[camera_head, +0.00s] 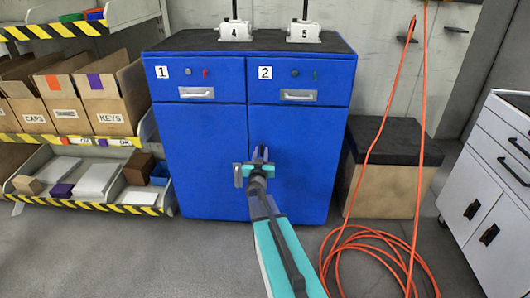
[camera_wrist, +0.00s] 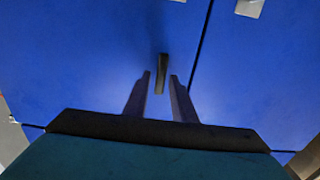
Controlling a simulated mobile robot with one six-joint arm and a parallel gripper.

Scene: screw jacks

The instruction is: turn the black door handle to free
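The black door handle (camera_wrist: 162,73) shows in the wrist view on the blue cabinet front, just left of the dark seam between the doors. It stands nearly upright, with a slight lean. My gripper (camera_wrist: 161,78) is open, with one finger on each side of the handle's lower part. A gap shows on both sides, and I see no contact. I cannot tell how deep the fingers reach around it. In the head view my gripper (camera_head: 260,153) is in front of the blue cabinet (camera_head: 200,150) near the seam. I cannot make out the handle there.
Drawers 1 and 2 with silver pulls (camera_head: 197,92) sit above the doors. A shelf of bins (camera_head: 70,115) stands left. A black-topped box (camera_head: 395,145), an orange hose (camera_head: 375,240) and a white cabinet (camera_head: 490,190) are right. The floor in front is clear at left.

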